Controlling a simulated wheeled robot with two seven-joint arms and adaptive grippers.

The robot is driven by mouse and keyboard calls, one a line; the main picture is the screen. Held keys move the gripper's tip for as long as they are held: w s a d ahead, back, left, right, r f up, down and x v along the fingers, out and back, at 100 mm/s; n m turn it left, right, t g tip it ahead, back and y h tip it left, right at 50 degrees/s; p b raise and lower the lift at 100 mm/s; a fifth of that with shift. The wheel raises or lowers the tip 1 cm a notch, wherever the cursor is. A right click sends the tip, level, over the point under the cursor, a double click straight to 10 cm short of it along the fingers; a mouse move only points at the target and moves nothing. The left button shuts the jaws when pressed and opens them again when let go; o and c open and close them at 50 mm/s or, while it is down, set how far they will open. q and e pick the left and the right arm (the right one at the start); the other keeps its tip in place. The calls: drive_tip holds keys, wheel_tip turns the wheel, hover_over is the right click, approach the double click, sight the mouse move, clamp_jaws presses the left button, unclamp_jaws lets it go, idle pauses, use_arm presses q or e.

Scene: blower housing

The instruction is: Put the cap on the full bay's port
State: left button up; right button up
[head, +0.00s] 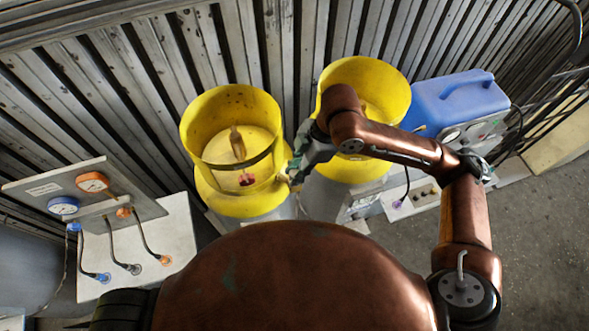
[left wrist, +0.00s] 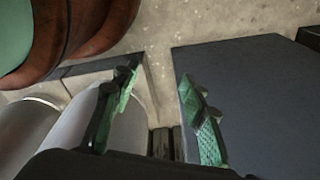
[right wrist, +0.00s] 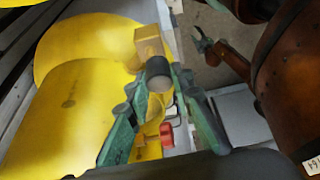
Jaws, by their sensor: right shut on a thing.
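My right gripper (head: 290,172) is at the right side of the left yellow-collared cylinder (head: 225,185). In the right wrist view my right gripper (right wrist: 160,88) is shut on a short dark cylinder with a grey end, which looks like the cap (right wrist: 158,68). A yellow-brown block (right wrist: 148,40) is just beyond it; I cannot tell whether they touch. A brass valve (head: 237,143) and a red part (head: 247,179) show inside the left collar. I cannot tell which bay is full. My left gripper (left wrist: 158,80) is open and empty above the floor.
A second yellow-collared cylinder (head: 365,85) stands to the right, partly behind my arm. A gauge panel (head: 90,190) and a white box (head: 150,250) with hoses are at left. A blue jug (head: 455,100) is at right. Ribbed wall (head: 300,60) stands behind.

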use_arm(q)
drive_tip(key=s+g, duration=0.1)
drive_tip(key=s, duration=0.5)
use_arm(e)
drive_tip(key=shift+w+f, duration=0.2)
drive_tip(key=shift+w, duration=0.7)
drive_tip(key=shift+w+f, duration=0.1)
drive_tip(key=shift+w, duration=0.25)
drive_tip(key=shift+s, duration=0.35)
drive_tip(key=shift+w, duration=0.15)
drive_tip(key=shift+s+p, duration=0.5)
use_arm(q)
drive_tip(key=shift+t, duration=0.3)
drive_tip(key=w, duration=0.2)
drive_tip(key=w+r, duration=0.1)
drive_tip(key=w, duration=0.2)
drive_tip(key=shift+r, duration=0.15)
drive_tip(key=shift+s+r+p, duration=0.25)
drive_tip(key=shift+s+p, duration=0.1)
drive_tip(key=shift+p, duration=0.1)
use_arm(e)
drive_tip(key=shift+s, duration=0.2)
